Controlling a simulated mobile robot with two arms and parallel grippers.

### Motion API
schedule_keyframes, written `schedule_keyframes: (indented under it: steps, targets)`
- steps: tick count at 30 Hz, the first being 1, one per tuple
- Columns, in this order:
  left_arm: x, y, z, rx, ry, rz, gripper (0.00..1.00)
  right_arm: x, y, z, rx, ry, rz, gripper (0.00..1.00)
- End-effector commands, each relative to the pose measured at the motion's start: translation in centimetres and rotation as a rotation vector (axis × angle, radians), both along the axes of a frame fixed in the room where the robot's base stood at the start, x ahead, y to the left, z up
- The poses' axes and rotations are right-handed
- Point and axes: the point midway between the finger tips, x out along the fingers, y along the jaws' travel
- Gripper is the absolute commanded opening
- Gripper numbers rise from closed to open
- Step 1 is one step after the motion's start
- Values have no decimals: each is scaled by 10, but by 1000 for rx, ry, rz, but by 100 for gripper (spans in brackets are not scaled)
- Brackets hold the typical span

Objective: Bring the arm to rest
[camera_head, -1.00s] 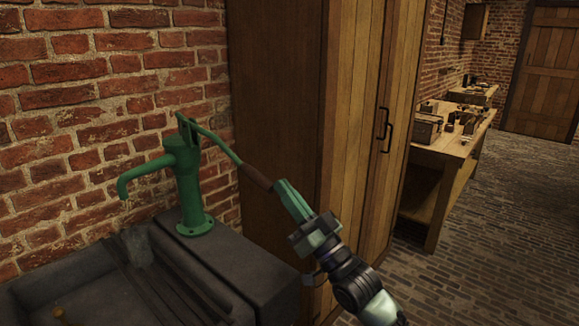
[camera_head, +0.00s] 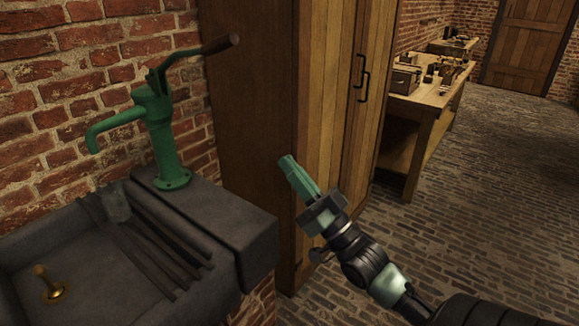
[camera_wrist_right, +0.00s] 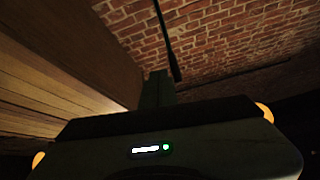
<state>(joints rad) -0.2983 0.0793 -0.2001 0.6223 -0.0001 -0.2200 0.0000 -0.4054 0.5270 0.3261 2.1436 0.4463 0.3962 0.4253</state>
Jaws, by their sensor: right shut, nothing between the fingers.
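My right gripper (camera_head: 287,162) is shut and empty in the head view. It hangs in front of the wooden cabinet, right of the stone sink, and touches nothing that I can see. The right wrist view shows its closed green fingers (camera_wrist_right: 158,88) with a dark rod, likely the pump handle (camera_wrist_right: 167,40), beyond them. In the head view the green hand pump (camera_head: 162,135) stands on the sink's ledge, its wooden-gripped handle (camera_head: 221,44) raised to the upper right, apart from the gripper. My left gripper is not in view.
The stone sink (camera_head: 245,245) with a brass fitting (camera_head: 50,290) is at lower left. A tall wooden cabinet (camera_head: 250,110) stands behind my right gripper. A workbench (camera_head: 425,112) with small items is farther back. The brick floor (camera_head: 490,200) at right is clear.

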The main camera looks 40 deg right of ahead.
Motion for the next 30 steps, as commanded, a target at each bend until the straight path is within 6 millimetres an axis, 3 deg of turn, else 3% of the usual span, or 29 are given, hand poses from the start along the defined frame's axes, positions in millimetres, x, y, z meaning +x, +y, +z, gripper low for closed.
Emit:
schedule_keyframes:
  steps: [18,21,23,26,30]
  targets:
    - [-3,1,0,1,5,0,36,0,0,0,0,0,0,0]
    - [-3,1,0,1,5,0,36,4,-3,-9,2,20,-11,0]
    - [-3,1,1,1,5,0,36,10,-9,-25,3,56,-30,0]
    - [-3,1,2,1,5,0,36,25,-22,-74,1,165,-81,0]
    - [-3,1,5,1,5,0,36,42,-39,-176,-13,387,-162,0]
